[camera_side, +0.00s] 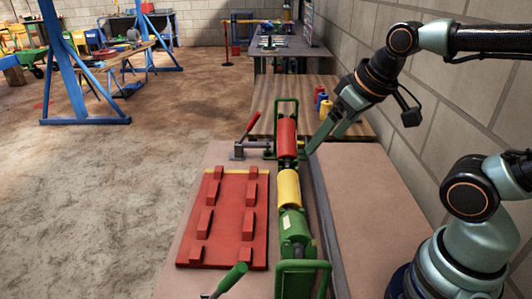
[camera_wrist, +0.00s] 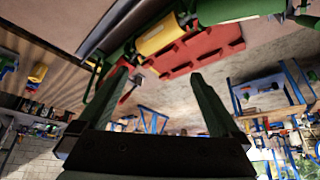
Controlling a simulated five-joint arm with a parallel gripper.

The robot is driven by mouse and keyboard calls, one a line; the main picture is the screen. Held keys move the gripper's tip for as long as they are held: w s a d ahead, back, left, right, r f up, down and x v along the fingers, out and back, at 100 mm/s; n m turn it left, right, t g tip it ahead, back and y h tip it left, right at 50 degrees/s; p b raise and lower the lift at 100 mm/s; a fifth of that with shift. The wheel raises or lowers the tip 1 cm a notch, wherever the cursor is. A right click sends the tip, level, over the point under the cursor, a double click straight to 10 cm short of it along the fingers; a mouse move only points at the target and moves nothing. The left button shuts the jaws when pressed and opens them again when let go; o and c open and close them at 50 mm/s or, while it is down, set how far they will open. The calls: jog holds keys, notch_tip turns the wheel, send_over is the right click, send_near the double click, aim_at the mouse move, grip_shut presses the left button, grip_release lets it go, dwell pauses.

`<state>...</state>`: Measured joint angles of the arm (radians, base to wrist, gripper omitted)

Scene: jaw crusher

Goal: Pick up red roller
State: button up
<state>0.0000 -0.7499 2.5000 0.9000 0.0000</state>
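The red roller (camera_side: 287,138) lies in line with a yellow roller (camera_side: 289,187) on the green frame (camera_side: 300,270) in the side view. My gripper (camera_side: 318,143) hangs just right of the red roller, its fingers pointing down and left, apart from it as far as I can tell. In the wrist view my gripper (camera_wrist: 160,75) is open, with two dark green fingers spread wide and nothing between them. The yellow roller also shows in the wrist view (camera_wrist: 158,35), near the top.
A red ribbed plate (camera_side: 228,220) lies left of the rollers. A red-handled clamp (camera_side: 250,125) stands beside the far end, and a green handle (camera_side: 232,277) is near the front. Small coloured bottles (camera_side: 322,103) stand behind. The table's right side is clear.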

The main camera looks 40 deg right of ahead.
jog(key=m+h, duration=0.1)
jog(key=m, duration=0.7)
send_near(289, 134)
jog(key=x, duration=1.2)
jog(key=shift+f, duration=0.3)
jog(key=shift+r, duration=0.1)
grip_shut()
